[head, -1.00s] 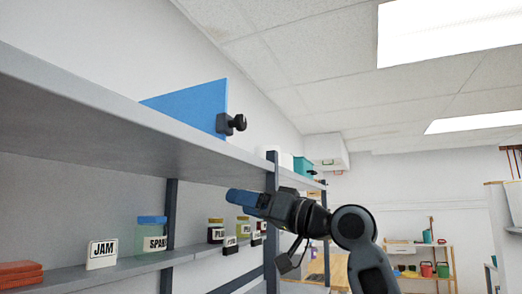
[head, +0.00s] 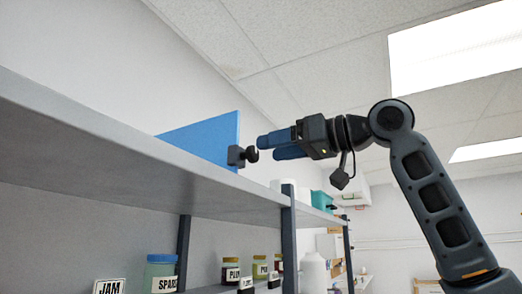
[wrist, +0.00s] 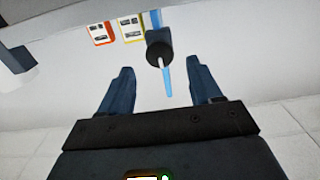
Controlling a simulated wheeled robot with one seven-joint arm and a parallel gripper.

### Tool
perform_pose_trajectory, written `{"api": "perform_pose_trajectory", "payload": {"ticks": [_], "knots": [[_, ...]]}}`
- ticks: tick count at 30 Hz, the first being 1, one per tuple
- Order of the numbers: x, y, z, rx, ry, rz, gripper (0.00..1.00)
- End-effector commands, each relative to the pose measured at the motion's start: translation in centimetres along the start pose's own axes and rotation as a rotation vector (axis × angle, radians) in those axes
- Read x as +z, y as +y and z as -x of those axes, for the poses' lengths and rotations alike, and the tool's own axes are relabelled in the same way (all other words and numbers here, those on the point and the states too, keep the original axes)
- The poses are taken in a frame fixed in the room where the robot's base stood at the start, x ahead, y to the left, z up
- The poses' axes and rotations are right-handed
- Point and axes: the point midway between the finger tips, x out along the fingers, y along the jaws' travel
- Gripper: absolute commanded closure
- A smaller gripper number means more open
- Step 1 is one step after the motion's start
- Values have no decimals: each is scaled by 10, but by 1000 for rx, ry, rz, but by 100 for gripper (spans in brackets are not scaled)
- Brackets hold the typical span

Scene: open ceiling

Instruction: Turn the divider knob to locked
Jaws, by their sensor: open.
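The blue divider (head: 205,137) stands upright on the upper shelf. Its black knob (head: 251,154) sticks out from a dark clamp (head: 236,156) at the divider's front edge. In the wrist view the round knob (wrist: 158,51) shows ahead, above and between the fingertips, with the divider (wrist: 166,80) as a thin blue strip. My gripper (head: 265,147) has blue fingers, is open and empty, and is level with the knob, just to its right in the head view. In the wrist view my gripper (wrist: 160,80) has nothing between its fingers. The knob's markings are not readable.
The grey upper shelf (head: 130,165) runs along the left, with a dark post (head: 289,235) below my gripper. A white item (head: 283,186) and a teal bin (head: 321,201) stand farther along. Labelled jars (head: 160,272) are on the lower shelf. Space right of the shelf is open.

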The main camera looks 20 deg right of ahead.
Motion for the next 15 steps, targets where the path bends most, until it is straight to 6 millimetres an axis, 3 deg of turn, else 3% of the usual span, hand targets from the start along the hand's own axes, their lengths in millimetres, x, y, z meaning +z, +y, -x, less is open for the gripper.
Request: {"api": "perform_pose_trajectory", "payload": {"ticks": [6, 15], "knots": [[-1, 0, -31, -1, 0, 0, 36], [0, 0, -44, 0, 1, 0, 36]]}}
